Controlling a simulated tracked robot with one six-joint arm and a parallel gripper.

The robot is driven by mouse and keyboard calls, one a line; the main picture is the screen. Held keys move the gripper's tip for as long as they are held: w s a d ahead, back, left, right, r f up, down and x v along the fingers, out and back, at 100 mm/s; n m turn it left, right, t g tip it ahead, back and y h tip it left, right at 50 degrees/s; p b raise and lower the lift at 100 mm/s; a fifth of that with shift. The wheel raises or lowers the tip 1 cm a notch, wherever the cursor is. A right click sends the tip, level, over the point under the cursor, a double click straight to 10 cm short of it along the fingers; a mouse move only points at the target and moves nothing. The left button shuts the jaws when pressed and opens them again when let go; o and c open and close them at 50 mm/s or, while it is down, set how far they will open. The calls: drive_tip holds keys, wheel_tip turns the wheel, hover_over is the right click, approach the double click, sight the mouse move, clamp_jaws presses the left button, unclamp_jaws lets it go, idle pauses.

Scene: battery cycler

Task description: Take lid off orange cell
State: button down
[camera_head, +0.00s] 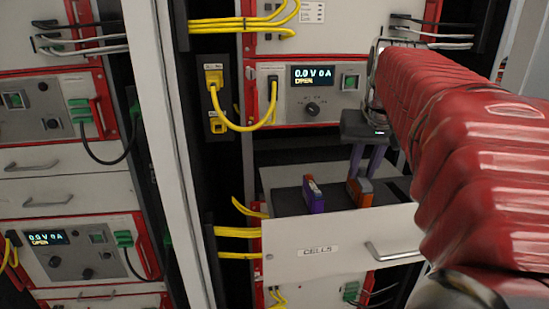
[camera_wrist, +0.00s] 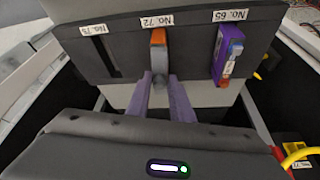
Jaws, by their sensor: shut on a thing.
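The orange cell (camera_head: 366,199) stands in the black tray of the open drawer; in the wrist view the orange cell (camera_wrist: 158,37) sits under the label No. 72. A grey lid (camera_wrist: 159,63) shows at its end between my fingers, seemingly still against the cell. My gripper (camera_head: 363,174) reaches down from above with its two purple fingers; in the wrist view my gripper (camera_wrist: 161,79) has one finger on each side of the grey lid. It is shut on the lid. The fingertips' exact contact is partly hidden.
A purple cell (camera_head: 314,195) stands left of the orange one in the black tray (camera_head: 289,203), under No. 65 in the wrist view. The drawer front (camera_head: 340,240) reads CELLS. A yellow cable (camera_head: 250,128) hangs above left.

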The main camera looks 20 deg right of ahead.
sight(364, 169)
wheel_tip(364, 169, up, 10)
idle(0.6)
drive_tip(key=shift+s, duration=0.15)
idle(0.4)
